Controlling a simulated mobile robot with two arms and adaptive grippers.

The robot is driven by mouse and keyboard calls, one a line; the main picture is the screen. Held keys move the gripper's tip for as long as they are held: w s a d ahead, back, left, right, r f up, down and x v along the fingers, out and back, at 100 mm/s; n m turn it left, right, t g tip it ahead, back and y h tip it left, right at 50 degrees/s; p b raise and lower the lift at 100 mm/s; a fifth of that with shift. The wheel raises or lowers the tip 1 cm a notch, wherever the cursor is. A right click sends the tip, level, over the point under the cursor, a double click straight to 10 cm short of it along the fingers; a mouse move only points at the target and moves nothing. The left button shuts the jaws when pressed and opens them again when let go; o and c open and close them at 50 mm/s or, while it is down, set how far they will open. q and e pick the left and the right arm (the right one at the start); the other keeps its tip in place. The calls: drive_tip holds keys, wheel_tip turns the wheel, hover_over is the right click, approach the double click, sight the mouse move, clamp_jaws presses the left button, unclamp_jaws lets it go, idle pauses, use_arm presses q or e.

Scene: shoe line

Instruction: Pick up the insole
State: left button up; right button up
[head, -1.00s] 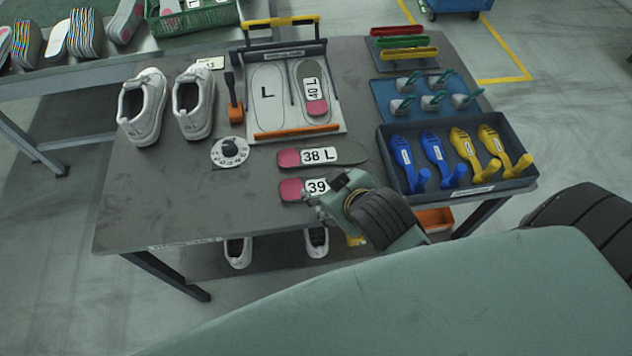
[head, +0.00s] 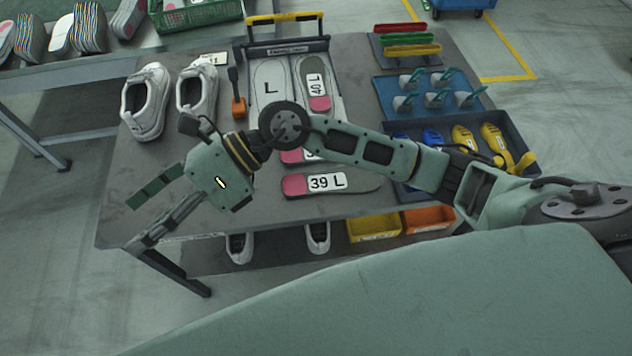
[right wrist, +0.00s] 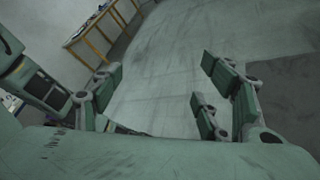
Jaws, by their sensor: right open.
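The insole labelled 39 L (head: 355,184), grey with a pink heel, lies flat near the table's front. A second insole (head: 291,157) lies just behind it, mostly hidden by my right arm. An insole labelled 40 L (head: 316,84) lies on the right half of a white board (head: 270,68) marked L. My right gripper (head: 142,218) is open and empty, left of the insoles near the table's front left edge. In the right wrist view the open right gripper (right wrist: 160,85) has only floor between its fingers. My left gripper is not in view.
White shoes (head: 147,101) stand at the table's back left. Yellow (head: 374,229) and orange (head: 428,219) bins sit below. The table's left part (head: 125,180) is bare.

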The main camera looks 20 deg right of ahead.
drive_tip(key=w+d+f+n+h, duration=0.1)
drive_tip(key=d+f+n+h, duration=0.1)
drive_tip(key=d+f+h, duration=0.3)
drive_tip(key=t+h, duration=0.2)
drive_tip(key=h, duration=0.8)
hover_over(294, 184)
drive_tip(key=shift+n, duration=0.4)
drive_tip(key=f, duration=0.9)
drive_tip(key=shift+s+a, duration=0.15)
drive_tip(key=shift+a, duration=0.2)
drive_tip(key=f, duration=0.2)
drive_tip(key=f+p, duration=0.1)
drive_tip(key=f, duration=0.1)
drive_tip(key=f+p, duration=0.1)
drive_tip(key=f, duration=0.1)
drive_tip(key=shift+d, duration=0.35)
drive_tip(key=shift+f, duration=0.7)
drive_tip(key=c, duration=1.2)
drive_tip(key=shift+r, duration=0.1)
